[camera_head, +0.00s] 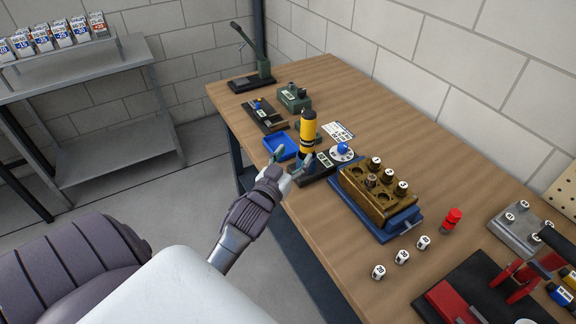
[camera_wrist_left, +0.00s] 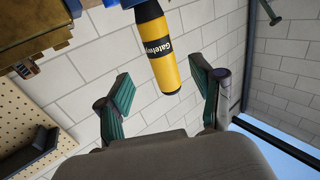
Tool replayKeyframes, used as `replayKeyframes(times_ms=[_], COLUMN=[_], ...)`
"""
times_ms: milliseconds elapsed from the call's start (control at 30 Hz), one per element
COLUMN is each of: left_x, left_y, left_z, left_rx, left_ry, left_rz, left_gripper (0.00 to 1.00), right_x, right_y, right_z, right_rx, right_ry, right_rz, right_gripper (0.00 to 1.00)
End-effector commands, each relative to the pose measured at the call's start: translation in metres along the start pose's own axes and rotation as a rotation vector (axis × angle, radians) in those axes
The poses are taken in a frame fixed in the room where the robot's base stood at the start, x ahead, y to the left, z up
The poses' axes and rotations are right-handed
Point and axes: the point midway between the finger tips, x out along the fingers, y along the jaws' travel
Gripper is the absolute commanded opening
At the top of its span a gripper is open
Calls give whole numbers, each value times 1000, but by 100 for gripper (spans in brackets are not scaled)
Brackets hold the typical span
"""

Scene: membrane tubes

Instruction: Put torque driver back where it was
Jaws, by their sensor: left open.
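The torque driver (camera_head: 308,130) is yellow with black bands and stands upright on a black base (camera_head: 325,165) on the wooden bench. In the left wrist view, the torque driver (camera_wrist_left: 158,50) shows its yellow body and a black band with lettering. My left gripper (camera_head: 289,160) is open, low at the near side of the driver by the bench edge. In the wrist view the driver lies in the gap between the two green-padded fingers (camera_wrist_left: 160,80), with no visible contact. The driver's lower end is partly hidden. My right gripper is not in view.
A blue tray (camera_head: 281,147) lies just left of the driver. A white round dial with a blue knob (camera_head: 342,150) is at its right. A brown block with sockets (camera_head: 370,195) stands on a blue base nearer. White caps and a red bottle (camera_head: 452,219) stand further right.

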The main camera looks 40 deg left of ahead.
Motion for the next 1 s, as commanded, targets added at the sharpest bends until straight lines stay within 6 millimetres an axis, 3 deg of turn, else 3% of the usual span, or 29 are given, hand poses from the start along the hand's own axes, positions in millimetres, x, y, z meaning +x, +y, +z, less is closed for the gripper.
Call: replayKeyframes(times_ms=[100, 300, 1000], left_x=[-18, -31, -31], left_y=[0, 0, 0], left_z=[2, 0, -1], left_rx=[0, 1, 1], left_ry=[-1, 1, 1], left_rz=[0, 0, 0], left_gripper=[67, 67, 67], right_x=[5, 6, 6], right_y=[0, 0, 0], right_z=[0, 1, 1], right_rx=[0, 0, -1], right_ry=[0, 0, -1], right_rz=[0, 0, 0], right_gripper=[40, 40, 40])
